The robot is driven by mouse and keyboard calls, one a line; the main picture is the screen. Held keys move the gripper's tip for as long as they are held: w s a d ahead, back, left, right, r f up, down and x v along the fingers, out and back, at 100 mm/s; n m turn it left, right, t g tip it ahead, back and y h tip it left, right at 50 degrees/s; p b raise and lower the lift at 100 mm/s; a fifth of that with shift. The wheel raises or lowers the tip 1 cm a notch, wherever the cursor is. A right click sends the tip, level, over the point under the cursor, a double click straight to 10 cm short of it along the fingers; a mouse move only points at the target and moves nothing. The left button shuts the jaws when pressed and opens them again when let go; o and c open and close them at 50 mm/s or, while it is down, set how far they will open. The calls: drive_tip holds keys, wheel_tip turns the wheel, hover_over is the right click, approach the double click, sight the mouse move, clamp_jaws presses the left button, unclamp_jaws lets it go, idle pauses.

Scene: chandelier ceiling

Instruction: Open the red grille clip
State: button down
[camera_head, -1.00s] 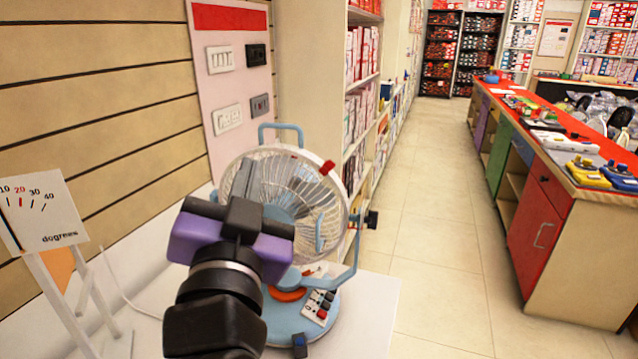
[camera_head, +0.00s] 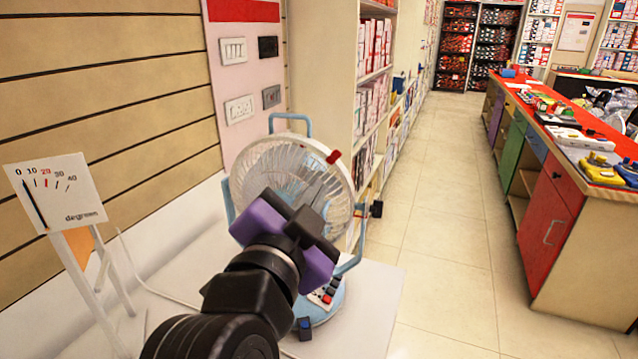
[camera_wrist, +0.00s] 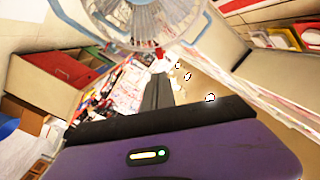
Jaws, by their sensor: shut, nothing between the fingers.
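The red grille clip (camera_head: 333,157) sits on the upper right rim of the white wire grille of the table fan (camera_head: 292,123). In the wrist view the red clip (camera_wrist: 159,52) shows at the lower edge of the grille, just beyond my fingertips. My gripper (camera_head: 328,182), purple and black, is in front of the fan, with its fingers pointing up toward the right side of the grille, a little below the clip. The fingers (camera_wrist: 158,78) are together with nothing between them. I cannot tell whether they touch the clip. My gripper hides the fan's lower middle.
A dial card marked in degrees (camera_head: 55,192) stands at the left. Shelves (camera_head: 375,80) rise behind right. A red-topped counter (camera_head: 560,140) stands across a clear aisle.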

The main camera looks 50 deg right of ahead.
sight(339, 153)
drive_tip(key=p+x, duration=0.3)
drive_tip(key=x, duration=0.9)
drive_tip(key=shift+d, duration=0.15)
drive_tip(key=shift+r, duration=0.15)
